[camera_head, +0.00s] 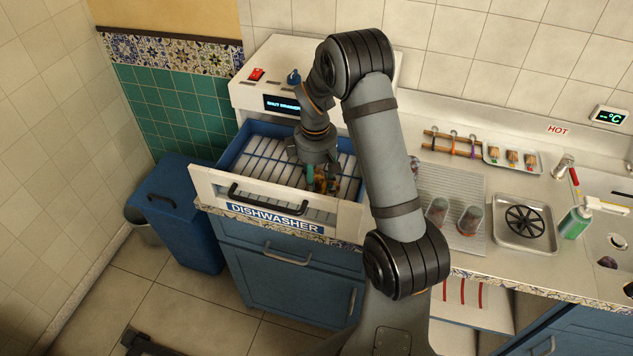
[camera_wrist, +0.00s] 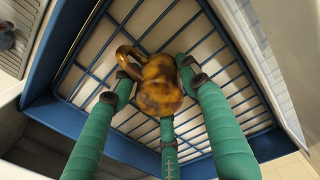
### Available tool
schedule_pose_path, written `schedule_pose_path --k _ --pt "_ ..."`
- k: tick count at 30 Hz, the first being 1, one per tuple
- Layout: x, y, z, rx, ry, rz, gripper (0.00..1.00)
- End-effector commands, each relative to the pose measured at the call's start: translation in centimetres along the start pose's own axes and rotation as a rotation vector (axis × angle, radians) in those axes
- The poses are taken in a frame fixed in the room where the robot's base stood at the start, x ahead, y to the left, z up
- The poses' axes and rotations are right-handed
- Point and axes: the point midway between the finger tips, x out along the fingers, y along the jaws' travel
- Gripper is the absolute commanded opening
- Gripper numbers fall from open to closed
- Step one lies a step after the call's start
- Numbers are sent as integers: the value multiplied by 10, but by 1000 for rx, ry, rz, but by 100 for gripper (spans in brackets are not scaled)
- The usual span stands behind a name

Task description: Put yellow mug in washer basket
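The yellow mug (camera_wrist: 160,85), a mottled amber-brown colour with a looped handle, is between the green fingers of my gripper (camera_wrist: 158,90) in the wrist view. Fingers press close on its left and right sides, and the third meets its lower side, its tip hidden. In the head view the mug (camera_head: 321,183) is small and partly covered by my gripper (camera_head: 314,174), inside the pulled-out dishwasher drawer. The blue wire washer basket (camera_wrist: 225,88) lies beneath the mug. I cannot tell whether the mug touches the basket's wires.
The white drawer front (camera_head: 238,197) has a dark handle. A drying mat (camera_head: 460,190) with two glasses is to the right, beside a metal tray (camera_head: 525,240) with a round black grate. A blue bin (camera_head: 178,215) stands at the left. Most of the basket's left side is empty.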

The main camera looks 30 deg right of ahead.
Motion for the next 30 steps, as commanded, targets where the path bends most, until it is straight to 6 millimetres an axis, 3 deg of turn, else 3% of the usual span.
schedule_pose_path --k 8,19,23,30 --pt "-1 0 0 0 0 0 62" --pt "-7 1 0 0 1 2 62" --pt "-26 2 -1 0 3 5 62" --pt "-79 1 -1 1 4 5 62"
